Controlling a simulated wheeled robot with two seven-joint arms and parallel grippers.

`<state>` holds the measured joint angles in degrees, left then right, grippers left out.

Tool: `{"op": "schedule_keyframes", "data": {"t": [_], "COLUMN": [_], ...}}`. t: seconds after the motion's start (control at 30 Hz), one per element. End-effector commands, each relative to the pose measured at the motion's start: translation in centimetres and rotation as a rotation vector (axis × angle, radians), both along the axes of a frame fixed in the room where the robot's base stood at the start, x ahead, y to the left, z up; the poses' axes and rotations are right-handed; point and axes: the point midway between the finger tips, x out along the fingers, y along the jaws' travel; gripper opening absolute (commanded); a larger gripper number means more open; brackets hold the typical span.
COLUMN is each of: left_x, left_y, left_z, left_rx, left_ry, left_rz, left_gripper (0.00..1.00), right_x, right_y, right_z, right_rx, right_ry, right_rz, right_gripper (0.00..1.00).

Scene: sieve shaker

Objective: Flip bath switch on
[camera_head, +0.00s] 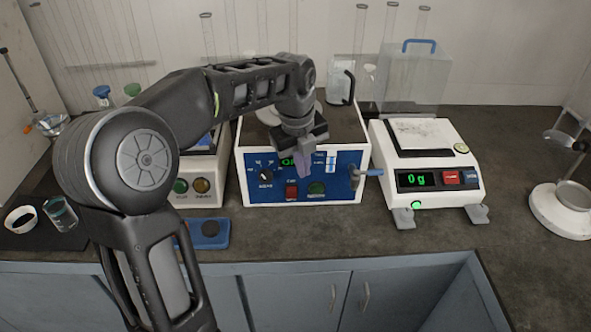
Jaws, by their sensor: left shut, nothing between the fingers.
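The bath (352,203) is a white box with a blue front panel in the middle of the bench. The panel carries a black dial (265,175), a green display partly hidden by my gripper, a red switch (291,191) and a green button (316,188). I cannot tell the switch's position. My left gripper (304,172) is shut and empty. It points down in front of the panel, just above and between the red switch and the green button. Whether it touches the panel is unclear. My right gripper is not in view.
A balance (440,197) reading 0 g stands to the right. Another instrument with green and yellow buttons (201,186) is partly behind my left arm. A blue pad (205,243) lies on the bench.

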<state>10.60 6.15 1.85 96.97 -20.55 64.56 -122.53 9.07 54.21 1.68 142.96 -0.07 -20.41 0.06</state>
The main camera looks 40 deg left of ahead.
Motion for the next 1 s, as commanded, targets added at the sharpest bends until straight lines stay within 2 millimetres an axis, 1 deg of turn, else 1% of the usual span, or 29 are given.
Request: {"op": "schedule_keyframes", "data": {"t": [0.03, 0.13, 0.2, 0.3, 0.43, 0.77, 0.87, 1.0], "left_x": [-0.9, -2.6, -3.4, -3.7, -3.7, -3.7, -3.7, -3.7], "left_y": [0.3, 0.4, 0.4, 0.3, 0.3, 0.3, 0.3, 0.3], "left_z": [0.1, 0.1, 0.0, 0.0, -0.1, -0.3, -0.9, -2.4], "left_rx": [0.019, 0.041, 0.044, 0.047, 0.049, 0.048, 0.048, 0.047], "left_ry": [0.039, 0.115, 0.146, 0.159, 0.160, 0.159, 0.160, 0.163], "left_rz": [-0.084, -0.246, -0.325, -0.393, -0.419, -0.416, -0.416, -0.415], "left_gripper": [0.00, 0.00, 0.00, 0.00, 0.00, 0.00, 0.00, 0.00], "right_x": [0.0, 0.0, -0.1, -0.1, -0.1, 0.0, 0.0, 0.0], "right_y": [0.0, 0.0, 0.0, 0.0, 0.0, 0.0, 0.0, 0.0], "right_z": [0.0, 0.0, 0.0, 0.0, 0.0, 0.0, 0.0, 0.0], "right_rx": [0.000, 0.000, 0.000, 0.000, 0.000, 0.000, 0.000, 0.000], "right_ry": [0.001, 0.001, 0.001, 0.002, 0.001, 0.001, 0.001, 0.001], "right_rz": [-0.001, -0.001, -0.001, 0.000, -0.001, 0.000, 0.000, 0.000], "right_gripper": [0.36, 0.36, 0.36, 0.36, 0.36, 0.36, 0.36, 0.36]}}
